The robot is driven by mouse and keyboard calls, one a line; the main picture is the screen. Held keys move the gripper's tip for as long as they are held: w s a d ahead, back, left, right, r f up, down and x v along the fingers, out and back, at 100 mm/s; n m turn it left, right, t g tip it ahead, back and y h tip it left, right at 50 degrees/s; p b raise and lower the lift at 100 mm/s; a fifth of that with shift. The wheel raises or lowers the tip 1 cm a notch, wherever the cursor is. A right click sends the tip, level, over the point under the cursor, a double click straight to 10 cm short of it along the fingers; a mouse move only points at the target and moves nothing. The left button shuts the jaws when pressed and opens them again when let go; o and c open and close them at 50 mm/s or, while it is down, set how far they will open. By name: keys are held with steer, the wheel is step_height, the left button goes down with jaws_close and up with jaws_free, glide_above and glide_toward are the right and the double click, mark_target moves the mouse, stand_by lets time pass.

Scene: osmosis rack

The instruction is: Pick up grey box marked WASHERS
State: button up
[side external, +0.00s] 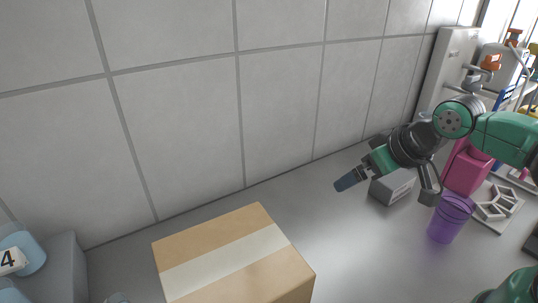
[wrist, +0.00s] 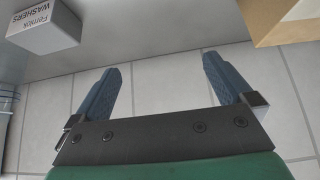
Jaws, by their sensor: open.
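The grey box marked WASHERS (wrist: 43,26) lies at the top left of the wrist view, its label upside down there. In the side view the grey box (side external: 392,187) sits on the grey counter, partly behind my wrist. My gripper (side external: 347,182) is above the counter, to the left of the box in the side view. In the wrist view my gripper (wrist: 160,85) has its two blue fingers spread wide with nothing between them. The box is apart from the fingers.
A cardboard box (side external: 235,258) with a pale tape strip stands at the front left. A purple cup (side external: 449,218), a pink container (side external: 466,168) and a white rack (side external: 497,203) stand right of the grey box. A tiled wall (side external: 180,120) runs behind. The counter middle is clear.

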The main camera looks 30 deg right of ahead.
steer(key=m+g+h, duration=0.9)
steer(key=m+h, duration=0.3)
steer(key=m, duration=0.8)
glide_toward(394, 175)
steer(key=x, duration=1)
steer(key=shift+f, duration=0.1)
steer(key=c, duration=1.2)
